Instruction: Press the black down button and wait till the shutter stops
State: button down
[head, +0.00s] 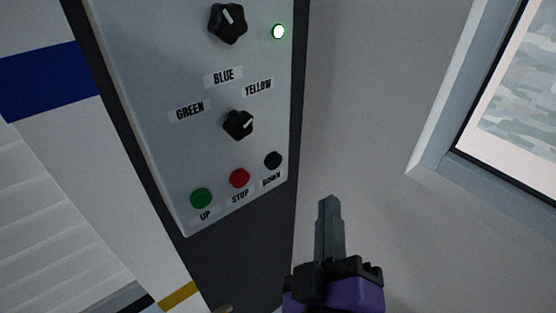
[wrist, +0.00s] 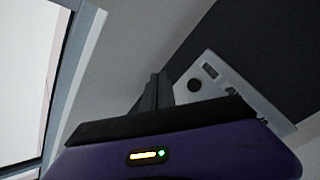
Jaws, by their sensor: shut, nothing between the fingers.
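The black DOWN button (head: 273,160) sits at the lower right of the grey control panel (head: 150,75) in the head view. It also shows in the wrist view (wrist: 194,85), just to the right of my fingertips. My gripper (head: 329,205) is shut and empty, to the right of and below the black button in the head view, apart from it. What may be the shutter (head: 45,215), a pale slatted surface, shows at the left edge of the head view.
The panel also bears a green UP button (head: 201,198), a red STOP button (head: 239,178), an upper black knob (head: 228,22), a lower selector knob (head: 238,125) and a lit lamp (head: 278,32). A framed window (head: 520,110) is at the right. Plain wall lies between window and panel.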

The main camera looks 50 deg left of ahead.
aim_at(273, 161)
jog(key=shift+a, duration=0.1)
jog(key=a+b, duration=0.2)
jog(key=a, duration=0.6)
jog(key=shift+w+a, duration=0.3)
jog(key=shift+a, duration=0.15)
dwell(1.7)
jog(key=shift+a, duration=0.25)
